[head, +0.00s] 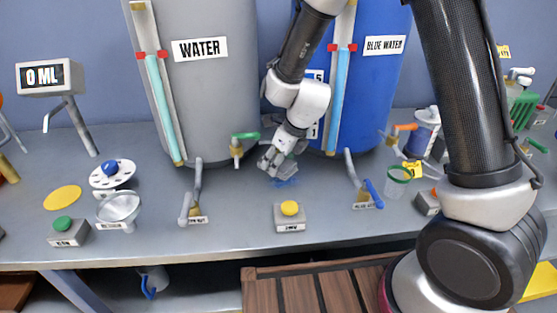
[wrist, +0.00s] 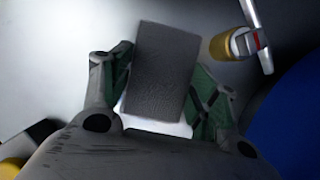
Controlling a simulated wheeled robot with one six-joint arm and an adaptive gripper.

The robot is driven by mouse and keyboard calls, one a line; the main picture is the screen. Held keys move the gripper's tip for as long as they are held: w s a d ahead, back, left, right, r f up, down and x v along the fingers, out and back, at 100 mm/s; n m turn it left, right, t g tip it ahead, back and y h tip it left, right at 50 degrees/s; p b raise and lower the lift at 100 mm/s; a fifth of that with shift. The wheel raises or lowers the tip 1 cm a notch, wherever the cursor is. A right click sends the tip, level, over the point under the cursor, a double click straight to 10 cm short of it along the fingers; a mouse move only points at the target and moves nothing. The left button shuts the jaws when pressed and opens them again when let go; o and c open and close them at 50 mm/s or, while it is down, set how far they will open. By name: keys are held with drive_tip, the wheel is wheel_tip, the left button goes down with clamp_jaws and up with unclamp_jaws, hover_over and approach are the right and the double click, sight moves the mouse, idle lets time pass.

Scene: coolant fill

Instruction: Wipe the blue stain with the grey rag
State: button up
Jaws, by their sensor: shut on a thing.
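The grey rag (wrist: 162,72) is a dark grey block between the two fingers of my gripper (wrist: 158,95) in the wrist view. My gripper is shut on it. In the head view my gripper (head: 274,168) points down at the bench between the water tank and the blue water tank.
The grey water tank (head: 205,100) and blue tank (head: 375,90) stand close on either side. A green-handled tap (head: 240,142) is just left of my gripper. A yellow-button box (head: 290,214) sits in front. A blue-handled valve (head: 370,194) and a green-rimmed cup (head: 397,182) are to the right.

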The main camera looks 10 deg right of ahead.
sight(289, 163)
drive_tip(key=shift+f, duration=0.9)
drive_tip(key=shift+s, duration=3.55)
drive_tip(key=shift+w, duration=3.55)
drive_tip(key=shift+d+f, duration=0.15)
drive_tip(key=shift+d, duration=1.15)
drive_tip(key=shift+s+r, duration=0.2)
drive_tip(key=shift+s, duration=3.3)
drive_tip(key=shift+f, duration=0.15)
